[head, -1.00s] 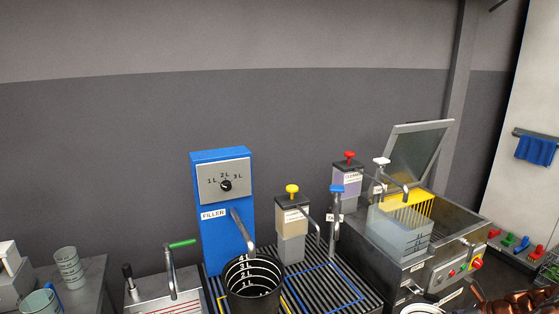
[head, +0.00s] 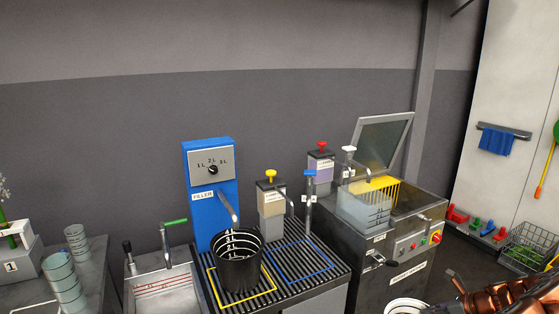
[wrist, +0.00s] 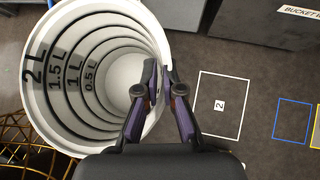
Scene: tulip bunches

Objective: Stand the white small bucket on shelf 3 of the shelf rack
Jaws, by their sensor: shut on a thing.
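The white small bucket (wrist: 62,20) fills the left of the wrist view, with its open mouth toward the camera and level marks up to 2 L inside. It looks empty. My gripper (wrist: 158,75) is shut on the bucket's right wall, one finger inside and one outside. In the head view only the white rim of the bucket (head: 408,305) shows at the bottom edge, beside my copper-coloured arm. The shelf rack and its shelf 3 are not recognisable in these frames.
A black bucket (head: 238,262) stands on the slatted grate under the blue filler (head: 209,190). A steel basin unit (head: 385,245) with a raised lid is to its right. A wire basket (head: 527,250) is at the far right. Floor squares (wrist: 222,105) lie below my gripper.

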